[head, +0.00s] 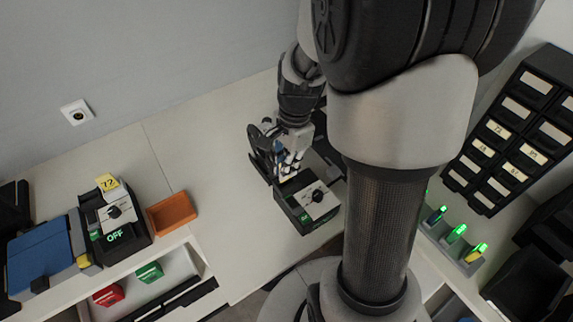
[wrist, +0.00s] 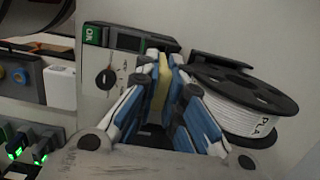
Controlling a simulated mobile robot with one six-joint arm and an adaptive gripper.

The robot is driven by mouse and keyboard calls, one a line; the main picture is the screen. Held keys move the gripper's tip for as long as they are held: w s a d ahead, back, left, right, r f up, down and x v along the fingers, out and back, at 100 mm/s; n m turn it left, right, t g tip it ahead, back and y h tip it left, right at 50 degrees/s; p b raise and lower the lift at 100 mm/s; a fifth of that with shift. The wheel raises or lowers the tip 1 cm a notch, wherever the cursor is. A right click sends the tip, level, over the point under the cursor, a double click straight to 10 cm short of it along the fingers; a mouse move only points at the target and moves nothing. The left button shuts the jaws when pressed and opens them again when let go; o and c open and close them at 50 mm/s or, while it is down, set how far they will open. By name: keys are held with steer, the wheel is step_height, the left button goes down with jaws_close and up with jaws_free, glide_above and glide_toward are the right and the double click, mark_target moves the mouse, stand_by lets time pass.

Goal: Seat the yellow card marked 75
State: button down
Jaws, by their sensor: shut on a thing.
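My gripper (head: 289,168) is above the back part of a dark box with a grey top and a black dial (head: 318,195). In the wrist view, my blue-and-white fingers (wrist: 160,85) are shut on a thin yellow card (wrist: 162,88). Its marking cannot be read. The box's face with its dial (wrist: 106,78) and a green label reading OK lies just beyond the fingertips. Whether the card's far edge is in a slot or only above the box is hidden by the fingers. A similar box at the left, showing OFF (head: 114,236), bears a yellow card marked 72 (head: 107,182).
A white PLA spool (wrist: 240,110) is close on the right of my fingers. An orange tray (head: 172,213) and a blue-lidded case (head: 40,258) are at the left. A black drawer rack (head: 512,130) and a holder with green-lit items (head: 455,240) are at the right.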

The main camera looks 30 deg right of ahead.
steer(key=shift+f, duration=0.25)
steer(key=shift+f+b, duration=1)
steer(key=shift+f, duration=0.5)
steer(key=shift+f, duration=0.1)
steer(key=c, duration=1.6)
jaws_free()
steer(key=shift+c, duration=0.2)
steer(key=r, duration=0.4)
steer(key=d+r, duration=0.1)
steer(key=r, duration=0.7)
steer(key=shift+d, duration=0.2)
